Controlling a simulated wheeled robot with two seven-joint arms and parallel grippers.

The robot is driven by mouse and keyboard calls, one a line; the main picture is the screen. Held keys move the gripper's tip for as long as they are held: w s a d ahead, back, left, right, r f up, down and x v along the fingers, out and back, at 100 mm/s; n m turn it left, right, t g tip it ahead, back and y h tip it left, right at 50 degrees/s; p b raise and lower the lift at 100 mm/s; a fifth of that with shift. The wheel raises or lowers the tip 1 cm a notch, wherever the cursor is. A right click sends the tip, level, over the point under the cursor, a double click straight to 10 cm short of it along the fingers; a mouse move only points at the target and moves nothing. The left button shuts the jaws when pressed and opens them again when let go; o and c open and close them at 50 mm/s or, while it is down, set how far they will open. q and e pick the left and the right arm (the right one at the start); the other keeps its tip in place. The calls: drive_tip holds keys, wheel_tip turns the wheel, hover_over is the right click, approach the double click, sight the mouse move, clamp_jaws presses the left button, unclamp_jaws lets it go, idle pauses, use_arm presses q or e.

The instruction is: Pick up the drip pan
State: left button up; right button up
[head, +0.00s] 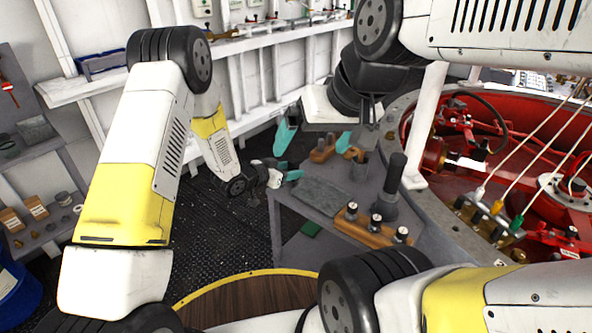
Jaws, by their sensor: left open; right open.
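I cannot single out the drip pan with certainty. A shallow dark blue tray (103,65) on the wall shelf at the upper left is the most pan-like thing in view. My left gripper (288,171) is open, with teal fingertips, at the left edge of the grey work table (340,228). My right gripper (314,139) is open, its teal fingers wide apart above the table's far end. No object shows held in either gripper; my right wrist hides part of the table's far end.
On the table are a flat grey textured slab (322,196), a dark upright cylinder on a round base (384,207), and wooden blocks with metal fittings (375,232). A red machinery well (470,150) lies to the right. Dark deck floor (215,225) is clear to the left.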

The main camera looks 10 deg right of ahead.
sight(316, 183)
use_arm(q)
drive_tip(key=x, duration=0.5)
drive_tip(key=shift+r, duration=0.1)
clamp_jaws()
